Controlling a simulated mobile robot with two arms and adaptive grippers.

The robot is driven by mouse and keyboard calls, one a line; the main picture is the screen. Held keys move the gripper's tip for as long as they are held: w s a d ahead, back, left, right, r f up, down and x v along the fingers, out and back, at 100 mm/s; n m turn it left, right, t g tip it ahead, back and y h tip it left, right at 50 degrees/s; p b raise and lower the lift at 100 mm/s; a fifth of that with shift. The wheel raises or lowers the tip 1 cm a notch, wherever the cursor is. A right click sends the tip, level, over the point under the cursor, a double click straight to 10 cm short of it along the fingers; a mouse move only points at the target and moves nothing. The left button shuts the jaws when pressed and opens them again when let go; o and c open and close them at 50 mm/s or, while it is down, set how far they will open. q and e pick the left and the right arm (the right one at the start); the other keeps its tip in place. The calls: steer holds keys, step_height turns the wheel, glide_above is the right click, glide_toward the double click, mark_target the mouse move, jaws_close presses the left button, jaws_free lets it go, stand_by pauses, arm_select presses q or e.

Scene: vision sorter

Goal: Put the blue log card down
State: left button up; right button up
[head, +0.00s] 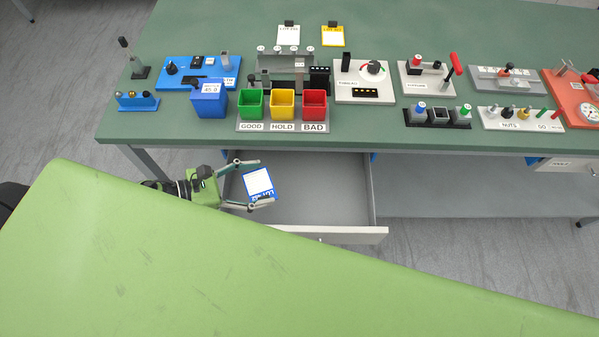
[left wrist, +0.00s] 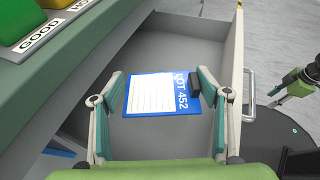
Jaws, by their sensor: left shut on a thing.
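The blue log card (head: 259,182) has a white sheet and a black clip. In the left wrist view the card (left wrist: 160,94) reads "LOT 452". My left gripper (head: 249,183) is shut on it, with one finger at each side edge. The card is held over the open drawer (head: 345,190) under the bench; its height above the drawer floor is hard to judge. The drawer also shows in the left wrist view (left wrist: 188,52), and looks empty around the card. Part of my right gripper (left wrist: 278,95) shows at the right of that view, small and partly cut off.
The green bench top (head: 190,130) lies behind the drawer. Green (head: 251,103), yellow (head: 283,104) and red (head: 315,104) bins stand near its front edge, beside a blue box (head: 209,103). White (head: 288,36) and yellow (head: 333,37) clipped cards lie at the back.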

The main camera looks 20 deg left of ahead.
arm_select(q)
step_height(320, 180, down, 2)
steer(key=shift+a+f+b, duration=0.1)
steer(key=shift+f+b, duration=0.1)
steer(key=shift+b, duration=0.1)
steer(key=shift+w+f, duration=0.15)
steer(key=shift+f, duration=0.15)
steer(key=b, duration=0.2)
glide_above(308, 187)
steer(key=s+a, duration=0.2)
steer(key=a, duration=0.1)
step_height(308, 187, down, 5)
steer(key=shift+s+a+r, duration=0.1)
steer(key=shift+s+a, duration=0.05)
steer(key=x, duration=0.2)
steer(key=f+b+x, duration=0.1)
steer(key=x, duration=0.2)
steer(key=shift+s+a, duration=0.15)
steer(key=shift+s, duration=0.05)
steer(key=shift+r, duration=0.1)
arm_select(e)
steer(key=f, duration=0.4)
steer(key=shift+w+a+f, duration=0.1)
steer(key=shift+w+f, duration=0.2)
steer(key=shift+f, duration=0.05)
